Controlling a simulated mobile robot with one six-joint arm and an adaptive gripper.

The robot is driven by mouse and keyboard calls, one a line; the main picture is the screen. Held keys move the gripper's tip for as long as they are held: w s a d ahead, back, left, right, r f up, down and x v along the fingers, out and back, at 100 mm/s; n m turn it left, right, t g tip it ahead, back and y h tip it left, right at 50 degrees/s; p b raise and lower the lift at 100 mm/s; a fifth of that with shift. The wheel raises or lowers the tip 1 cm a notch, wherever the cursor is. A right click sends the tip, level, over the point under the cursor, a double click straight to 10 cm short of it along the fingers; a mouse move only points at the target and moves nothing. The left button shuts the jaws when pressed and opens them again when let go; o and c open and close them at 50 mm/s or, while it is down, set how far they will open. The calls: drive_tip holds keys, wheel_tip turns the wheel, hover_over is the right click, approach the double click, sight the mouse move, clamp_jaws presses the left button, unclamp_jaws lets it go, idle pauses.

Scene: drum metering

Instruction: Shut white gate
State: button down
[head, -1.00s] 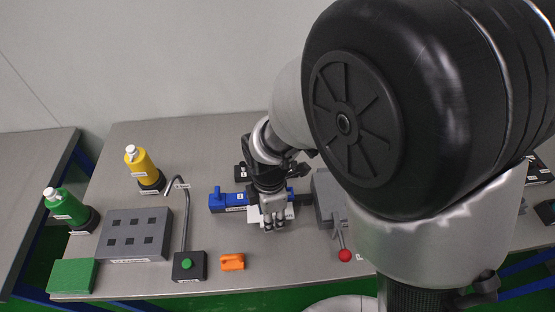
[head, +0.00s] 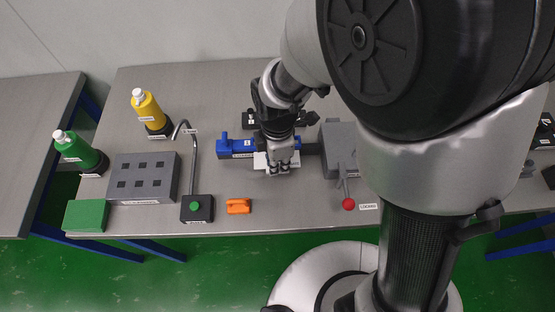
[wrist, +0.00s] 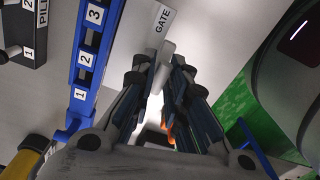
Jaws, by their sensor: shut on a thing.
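The white gate (head: 261,162) shows in the head view as a white piece against the front of the blue numbered rail (head: 236,148). My gripper (head: 279,168) reaches down over it from above and hides much of it. In the wrist view my gripper's fingers (wrist: 160,75) are closed around a slim white part of the gate (wrist: 167,50), beside the GATE label (wrist: 162,20). The blue rail (wrist: 88,50) with its numbers runs along the left there. Whether the gate is open or shut cannot be told.
A grey block with a red-knobbed lever (head: 348,204) stands right of the rail. An orange piece (head: 238,206), a green-button box (head: 196,208) and a grey slotted block (head: 143,177) are to the left.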

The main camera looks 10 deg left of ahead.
idle(0.3)
drive_tip(key=shift+w+a+p, duration=0.2)
drive_tip(key=shift+w+a, duration=0.05)
drive_tip(key=shift+w, duration=0.65)
drive_tip(key=shift+w+a+p, duration=0.15)
drive_tip(key=shift+w+a, duration=0.05)
drive_tip(key=shift+w, duration=0.65)
drive_tip(key=c, duration=1.6)
unclamp_jaws()
drive_tip(key=shift+w, duration=0.1)
drive_tip(key=shift+c, duration=0.2)
wheel_tip(320, 180, up, 12)
